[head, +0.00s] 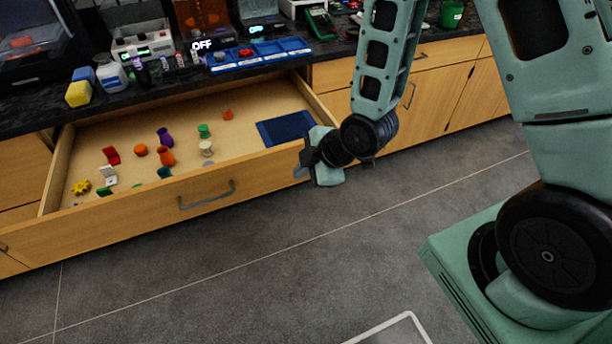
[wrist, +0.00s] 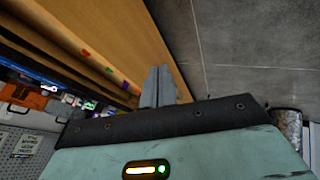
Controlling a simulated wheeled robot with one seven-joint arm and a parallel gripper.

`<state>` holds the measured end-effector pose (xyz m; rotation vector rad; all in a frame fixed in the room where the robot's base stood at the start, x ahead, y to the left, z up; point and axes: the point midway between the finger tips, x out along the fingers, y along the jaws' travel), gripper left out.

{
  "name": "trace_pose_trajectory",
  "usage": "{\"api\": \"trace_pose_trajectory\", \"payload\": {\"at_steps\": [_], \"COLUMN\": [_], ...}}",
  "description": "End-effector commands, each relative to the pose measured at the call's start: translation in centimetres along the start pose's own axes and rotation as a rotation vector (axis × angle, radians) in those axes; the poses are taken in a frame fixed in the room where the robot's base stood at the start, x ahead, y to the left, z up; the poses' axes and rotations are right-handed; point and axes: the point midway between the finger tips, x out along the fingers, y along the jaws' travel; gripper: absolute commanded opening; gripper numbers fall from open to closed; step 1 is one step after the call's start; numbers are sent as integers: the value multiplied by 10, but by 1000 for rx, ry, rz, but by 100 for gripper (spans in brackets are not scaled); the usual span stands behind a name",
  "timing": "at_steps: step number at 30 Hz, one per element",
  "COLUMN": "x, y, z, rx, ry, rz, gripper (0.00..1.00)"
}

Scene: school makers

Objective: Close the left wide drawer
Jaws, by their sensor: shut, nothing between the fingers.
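The left wide drawer (head: 150,213) is pulled well out of the wooden cabinet, with a grey bar handle (head: 206,195) on its front. Inside lie several small coloured objects and a blue tray (head: 287,128). My gripper (head: 303,173) is at the right end of the drawer front; whether it touches the front I cannot tell. In the wrist view my gripper (wrist: 158,86) is shut and empty, with its fingers close to the wooden drawer front (wrist: 110,30).
The dark countertop (head: 30,118) above the drawer holds bottles, a blue parts tray (head: 262,55), machines and a green cup (head: 452,14). More closed wooden cabinets (head: 437,98) stand to the right. The grey floor (head: 200,290) before the drawer is clear, apart from a pale-edged object (head: 385,327) at the bottom.

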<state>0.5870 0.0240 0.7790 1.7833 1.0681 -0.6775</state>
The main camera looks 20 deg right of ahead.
Motion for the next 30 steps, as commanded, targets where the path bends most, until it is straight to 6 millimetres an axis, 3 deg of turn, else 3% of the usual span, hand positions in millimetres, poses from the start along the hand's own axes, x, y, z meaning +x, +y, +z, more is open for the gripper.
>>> {"api": "trace_pose_trajectory", "payload": {"at_steps": [12, 15, 19, 30], "x": [77, 81, 88, 92], "y": [-2, 18, 29, 35], "z": [-1, -1, -1, -1], "rx": [1, 2, 1, 0], "ry": [1, 0, 0, 0], "rz": [-5, 1, 0, -2], "gripper": [0, 0, 0, 0]}}
